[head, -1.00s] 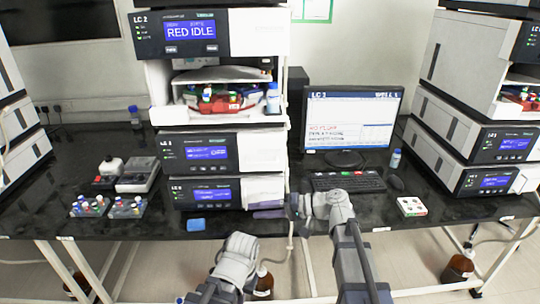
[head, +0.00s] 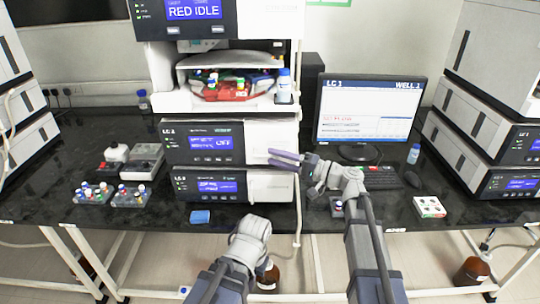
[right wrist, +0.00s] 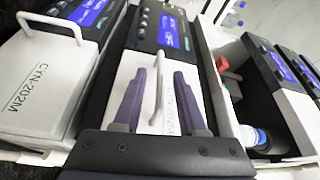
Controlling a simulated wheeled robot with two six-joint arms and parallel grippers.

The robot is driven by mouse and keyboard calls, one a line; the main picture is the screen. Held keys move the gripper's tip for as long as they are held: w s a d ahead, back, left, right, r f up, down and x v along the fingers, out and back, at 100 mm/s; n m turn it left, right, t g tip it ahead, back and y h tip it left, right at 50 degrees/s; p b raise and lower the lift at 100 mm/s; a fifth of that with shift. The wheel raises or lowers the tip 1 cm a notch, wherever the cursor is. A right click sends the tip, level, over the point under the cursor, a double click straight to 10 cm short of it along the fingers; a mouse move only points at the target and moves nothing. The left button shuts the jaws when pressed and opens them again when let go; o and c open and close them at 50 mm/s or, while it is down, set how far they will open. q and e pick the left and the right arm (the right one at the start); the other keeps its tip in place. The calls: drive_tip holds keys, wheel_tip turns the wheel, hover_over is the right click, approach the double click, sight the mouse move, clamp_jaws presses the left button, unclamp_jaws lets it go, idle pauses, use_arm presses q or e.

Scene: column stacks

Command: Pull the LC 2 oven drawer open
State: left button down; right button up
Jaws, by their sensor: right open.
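The LC 2 stack holds two low modules, one above the other. The upper module (head: 202,143) has a dark panel with a blue screen reading OFF and a white right front; the lower module (head: 207,187) looks alike. I cannot read which one is the oven. My right gripper (head: 287,158) is open in front of the upper module's white front. In the right wrist view its two purple fingers (right wrist: 160,78) stand on either side of a white bar handle (right wrist: 158,92) on a front marked CYN-202M; contact cannot be told. My left gripper is not in view, only my left arm.
A bay with a red tray (head: 228,91) and a blue-capped bottle (head: 284,88) is above the modules. A monitor (head: 368,110) and keyboard stand to the right. Vial racks (head: 130,196) and a blue block (head: 200,217) lie on the black bench.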

drive_tip(key=shift+x, duration=1.2)
drive_tip(key=shift+c, duration=0.3)
clamp_jaws()
